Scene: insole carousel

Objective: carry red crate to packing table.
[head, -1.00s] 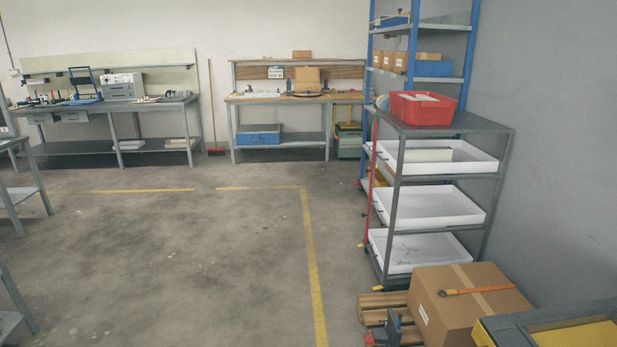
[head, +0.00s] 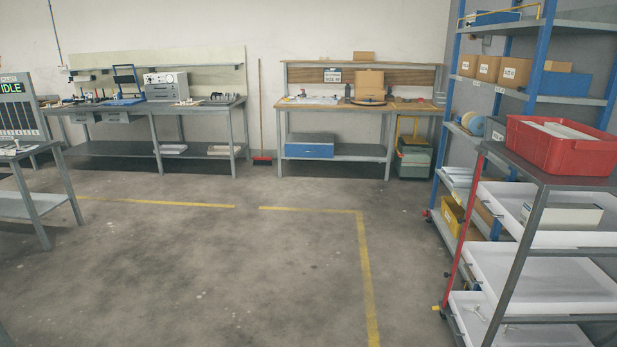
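The red crate (head: 563,152) stands on the top of a grey rack (head: 497,152) at the right of the head view, with pale flat items inside. Two workbenches stand against the back wall: one with a wooden top (head: 340,103) and a long grey one (head: 160,107) to its left. I cannot tell for certain which is the packing table. The wooden-topped bench carries a cardboard box (head: 369,83) and small items. Neither of my grippers shows in the view.
White trays (head: 540,273) fill the rack's lower shelves. A blue-framed shelf unit (head: 452,130) stands behind the rack. Another table (head: 40,205) with an "IDLE" screen (head: 12,88) is at the left. The floor (head: 230,270) between is clear, with yellow lines.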

